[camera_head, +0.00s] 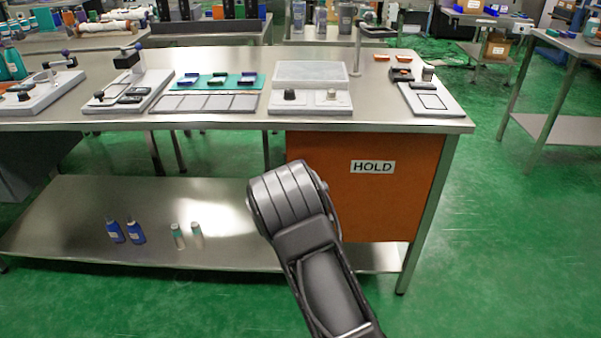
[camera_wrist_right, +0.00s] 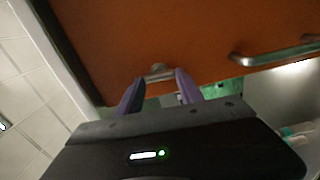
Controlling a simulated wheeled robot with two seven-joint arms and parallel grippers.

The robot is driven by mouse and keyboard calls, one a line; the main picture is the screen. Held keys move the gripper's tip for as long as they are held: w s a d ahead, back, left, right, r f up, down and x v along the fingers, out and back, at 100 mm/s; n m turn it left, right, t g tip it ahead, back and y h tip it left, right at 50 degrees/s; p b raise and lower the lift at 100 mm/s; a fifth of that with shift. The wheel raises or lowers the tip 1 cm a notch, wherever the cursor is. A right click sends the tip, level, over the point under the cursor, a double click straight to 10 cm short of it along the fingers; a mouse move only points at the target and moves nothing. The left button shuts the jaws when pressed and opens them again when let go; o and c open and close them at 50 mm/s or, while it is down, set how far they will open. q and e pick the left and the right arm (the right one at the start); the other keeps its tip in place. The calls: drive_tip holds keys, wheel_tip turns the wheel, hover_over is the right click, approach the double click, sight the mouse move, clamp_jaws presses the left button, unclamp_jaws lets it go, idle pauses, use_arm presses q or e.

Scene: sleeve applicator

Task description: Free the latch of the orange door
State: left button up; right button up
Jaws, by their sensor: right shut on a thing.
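The orange door (camera_head: 370,205) labelled HOLD hangs under the right part of the steel table, and looks closed in the head view. My right arm covers its left part there and hides the right gripper. In the right wrist view the orange door (camera_wrist_right: 150,35) fills the top. A small metal latch (camera_wrist_right: 158,72) sits at its edge, between the two fingertips of my right gripper (camera_wrist_right: 160,77). The gripper is shut on the latch. A metal bar handle (camera_wrist_right: 275,55) is on the door to the right. My left gripper is out of view.
The table top (camera_head: 240,121) holds small fixtures, trays and a grey block above the door. The lower shelf (camera_head: 75,225) carries blue bottles (camera_head: 126,232) and pale bottles (camera_head: 187,236). Green floor is free in front and to the right.

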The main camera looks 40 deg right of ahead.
drive_tip(key=shift+n, duration=0.4)
drive_tip(key=o, duration=1.4)
drive_tip(key=p+v, duration=0.1)
drive_tip(key=v, duration=0.6)
drive_tip(key=shift+s+a, duration=0.3)
